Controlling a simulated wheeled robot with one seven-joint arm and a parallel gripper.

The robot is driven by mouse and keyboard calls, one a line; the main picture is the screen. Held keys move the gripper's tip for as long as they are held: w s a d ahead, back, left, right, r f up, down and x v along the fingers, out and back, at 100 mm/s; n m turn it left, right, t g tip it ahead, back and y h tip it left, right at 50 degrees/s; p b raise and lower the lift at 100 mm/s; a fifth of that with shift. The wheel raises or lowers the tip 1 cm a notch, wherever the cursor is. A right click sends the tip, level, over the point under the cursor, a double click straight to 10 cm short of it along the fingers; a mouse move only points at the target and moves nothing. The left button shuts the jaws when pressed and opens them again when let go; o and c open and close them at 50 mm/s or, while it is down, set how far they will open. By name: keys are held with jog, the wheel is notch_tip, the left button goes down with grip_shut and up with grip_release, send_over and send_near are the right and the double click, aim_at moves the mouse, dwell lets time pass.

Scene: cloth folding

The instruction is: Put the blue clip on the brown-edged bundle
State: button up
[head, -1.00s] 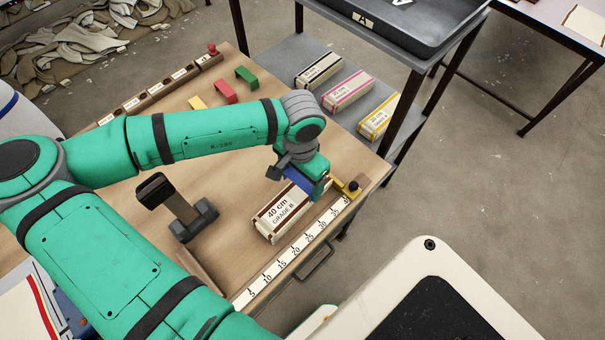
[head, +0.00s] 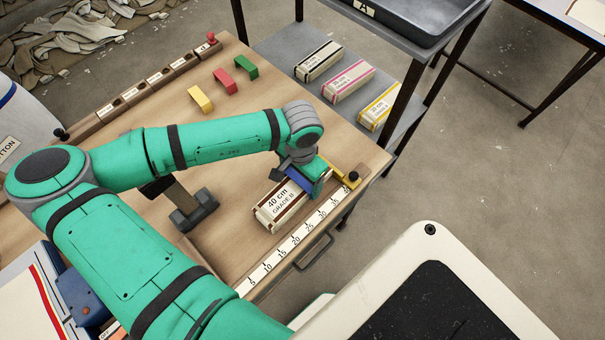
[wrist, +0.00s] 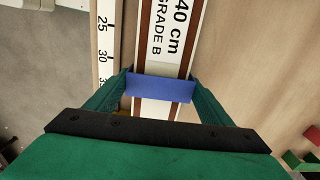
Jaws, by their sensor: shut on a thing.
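The brown-edged bundle (head: 277,206), labelled 40 cm GRADE B, lies on the wooden table beside the white ruler strip. It also shows in the wrist view (wrist: 168,45), running up the picture with its label readable. My gripper (head: 304,180) is over the bundle's far end. The blue clip (wrist: 160,88) is between the two green fingers in the wrist view, lying across the bundle's width. In the head view only a bit of the clip (head: 297,179) shows beside my gripper. Whether the clip is fully seated on the bundle cannot be told.
Yellow (head: 199,99), red (head: 226,83) and green (head: 246,67) clips stand further back on the table. A dark stand (head: 194,212) is left of the bundle. The ruler (head: 295,245) runs along the front edge, with a yellow stop (head: 343,178) at its end. Other bundles (head: 348,81) lie on a grey shelf.

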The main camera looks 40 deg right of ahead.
jog(key=shift+f, duration=0.2)
jog(key=o, duration=0.8)
jog(key=shift+c, duration=0.2)
notch_tip(320, 180, up, 11)
jog(key=shift+f, duration=0.1)
jog(key=shift+w, duration=0.15)
